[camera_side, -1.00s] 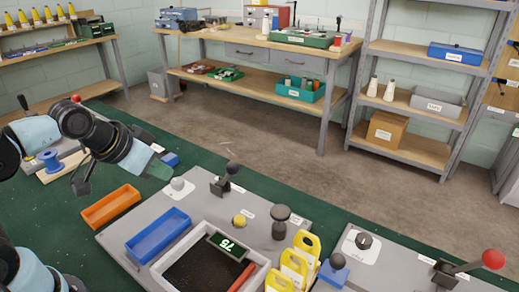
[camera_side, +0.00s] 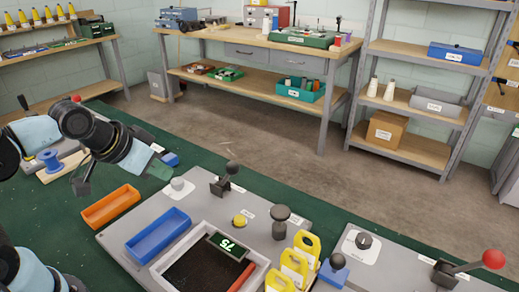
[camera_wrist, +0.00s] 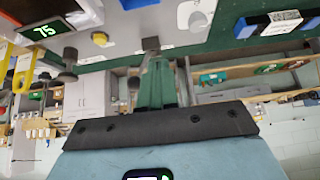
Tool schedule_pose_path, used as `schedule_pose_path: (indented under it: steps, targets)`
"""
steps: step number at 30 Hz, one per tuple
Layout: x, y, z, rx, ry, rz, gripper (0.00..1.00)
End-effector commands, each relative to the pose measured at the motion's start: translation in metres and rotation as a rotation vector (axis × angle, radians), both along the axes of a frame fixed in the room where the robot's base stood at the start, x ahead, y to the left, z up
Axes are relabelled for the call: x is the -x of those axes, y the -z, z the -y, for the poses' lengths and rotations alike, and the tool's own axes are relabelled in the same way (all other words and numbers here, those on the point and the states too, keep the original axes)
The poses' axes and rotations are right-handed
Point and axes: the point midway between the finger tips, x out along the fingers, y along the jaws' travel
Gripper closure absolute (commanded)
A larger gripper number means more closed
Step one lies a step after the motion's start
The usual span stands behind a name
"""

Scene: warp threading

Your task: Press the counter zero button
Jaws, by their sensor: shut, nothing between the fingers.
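The counter display (camera_side: 226,243) is lit with green digits that look like 75, and it stands at the back of a framed dark tray on the grey panel. It also shows in the wrist view (camera_wrist: 45,30). A yellow round button (camera_side: 239,221), which may be the zero button, sits on the panel behind the display; its label is too small to read. It also shows in the wrist view (camera_wrist: 100,39). My gripper (camera_side: 161,169) has green fingers, is shut and empty, and is held to the left of the button, apart from it. The fingers also show in the wrist view (camera_wrist: 157,80).
A black lever (camera_side: 226,175), a dark knob (camera_side: 280,219) and a pale round knob (camera_side: 178,184) stand on the panel near the button. Blue (camera_side: 158,236) and orange (camera_side: 110,207) trays lie at the left. Yellow tags (camera_side: 294,266) stand at the right.

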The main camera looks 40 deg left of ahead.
Motion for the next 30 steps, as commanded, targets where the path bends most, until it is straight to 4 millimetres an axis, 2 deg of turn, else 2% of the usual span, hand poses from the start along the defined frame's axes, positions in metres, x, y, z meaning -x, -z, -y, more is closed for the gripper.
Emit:
schedule_pose_path:
  steps: [18, 23, 30]
  targets:
    - [-0.004, 0.0, 0.004, -0.024, 0.026, -0.001, 1.0]
    - [-0.02, -0.001, 0.021, -0.114, 0.119, 0.004, 1.0]
    - [-0.052, 0.0, 0.067, -0.317, 0.317, 0.049, 1.0]
